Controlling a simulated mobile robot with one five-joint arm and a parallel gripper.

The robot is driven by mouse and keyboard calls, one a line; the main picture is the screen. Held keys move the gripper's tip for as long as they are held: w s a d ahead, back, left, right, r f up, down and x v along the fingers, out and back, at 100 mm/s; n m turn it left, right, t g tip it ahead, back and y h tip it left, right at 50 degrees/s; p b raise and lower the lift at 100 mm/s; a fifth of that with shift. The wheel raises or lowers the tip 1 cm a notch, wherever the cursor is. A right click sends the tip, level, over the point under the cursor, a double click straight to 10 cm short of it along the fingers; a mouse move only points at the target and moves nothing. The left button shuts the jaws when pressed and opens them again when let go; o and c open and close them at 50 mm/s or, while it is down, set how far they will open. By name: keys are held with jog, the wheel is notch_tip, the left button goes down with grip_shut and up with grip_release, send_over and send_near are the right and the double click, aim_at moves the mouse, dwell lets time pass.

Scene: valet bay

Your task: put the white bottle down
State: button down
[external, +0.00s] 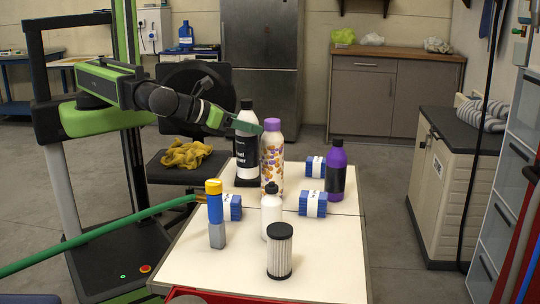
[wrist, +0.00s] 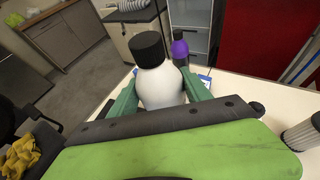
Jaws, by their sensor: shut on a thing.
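My gripper (external: 250,127) is shut around the upper part of a tall white bottle (external: 246,117) with a black cap and a black label. The bottle is upright at the far left of the pale worktop. In the wrist view, the white bottle (wrist: 160,88) sits between the two green fingers of my gripper (wrist: 160,95). Its lower part is hidden there. A dark patch shows at its foot in the external view; I cannot tell whether the base touches the surface. A smaller white bottle (external: 271,214) with a black cap stands nearer the front.
A floral bottle (external: 272,165) with a purple cap stands close to the right of the held bottle. A purple bottle (external: 336,172), blue packs (external: 313,204), a blue-and-yellow object (external: 215,215) and a pleated filter (external: 280,252) are around. The worktop's (external: 330,260) front right is clear.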

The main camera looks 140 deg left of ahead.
notch_tip(320, 180, up, 22)
jog(key=w+p, duration=0.2)
jog(key=p, duration=1.9)
jog(key=w+a+f+b, duration=0.2)
jog(key=w+f+b, duration=0.9)
jog(key=w+a+f+b, duration=0.2)
jog(key=w+f+b, duration=0.8)
jog(key=f+b, duration=0.1)
jog(key=shift+w+f+b, duration=0.3)
jog(key=shift+w+b, duration=0.05)
jog(key=shift+w, duration=0.05)
notch_tip(320, 180, down, 10)
jog(key=b, duration=1)
jog(key=shift+f, duration=0.2)
jog(key=shift+c, duration=2.4)
grip_release()
jog(key=shift+r, duration=0.15)
